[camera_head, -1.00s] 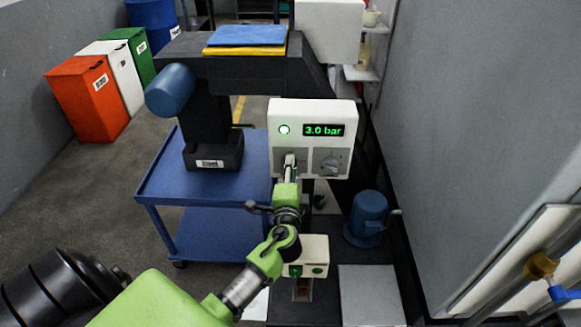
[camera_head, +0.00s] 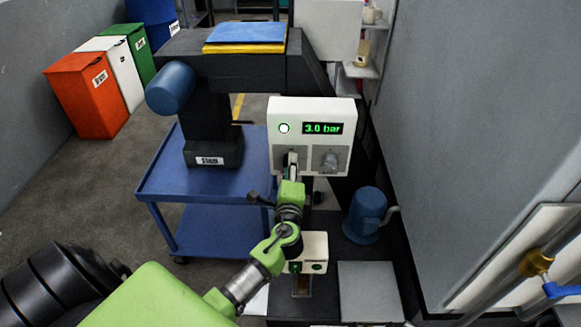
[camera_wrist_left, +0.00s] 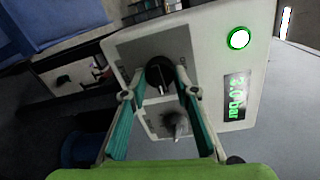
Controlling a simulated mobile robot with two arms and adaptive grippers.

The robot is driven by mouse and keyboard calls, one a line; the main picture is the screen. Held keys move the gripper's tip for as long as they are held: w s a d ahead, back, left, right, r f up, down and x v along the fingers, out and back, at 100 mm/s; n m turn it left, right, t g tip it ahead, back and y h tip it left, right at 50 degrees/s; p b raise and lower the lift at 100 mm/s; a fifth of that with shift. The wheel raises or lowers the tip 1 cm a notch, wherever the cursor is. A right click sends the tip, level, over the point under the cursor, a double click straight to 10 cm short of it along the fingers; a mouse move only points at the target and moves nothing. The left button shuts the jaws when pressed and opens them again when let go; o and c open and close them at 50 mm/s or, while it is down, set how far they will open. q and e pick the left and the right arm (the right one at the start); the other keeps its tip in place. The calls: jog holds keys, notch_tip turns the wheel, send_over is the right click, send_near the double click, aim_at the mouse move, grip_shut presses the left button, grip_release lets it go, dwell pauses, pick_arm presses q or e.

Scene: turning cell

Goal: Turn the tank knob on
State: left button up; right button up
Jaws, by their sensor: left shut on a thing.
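A white panel (camera_head: 340,112) carries a display (camera_head: 323,128) reading 3.0 bar, a lit round lamp (camera_head: 284,128) and two knobs on grey plates. My left gripper (camera_head: 292,160) is at the left knob and mostly hides it in the head view. In the left wrist view the fingers are closed around this dark knob (camera_wrist_left: 160,74), one on each side. The right knob (camera_head: 329,160) is free, and it also shows below in the left wrist view (camera_wrist_left: 176,124). I cannot read any knob label. My right gripper is out of view.
A blue cart (camera_head: 200,228) stands left of the panel. A small white box with green buttons (camera_head: 314,250) is below it, and a blue motor-like unit (camera_head: 366,215) is at the lower right. A grey wall (camera_head: 480,110) closes the right side.

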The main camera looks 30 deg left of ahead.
pick_arm(q)
jog(key=o, duration=1.1)
jog(key=v, duration=1.2)
jog(key=shift+a, duration=0.1)
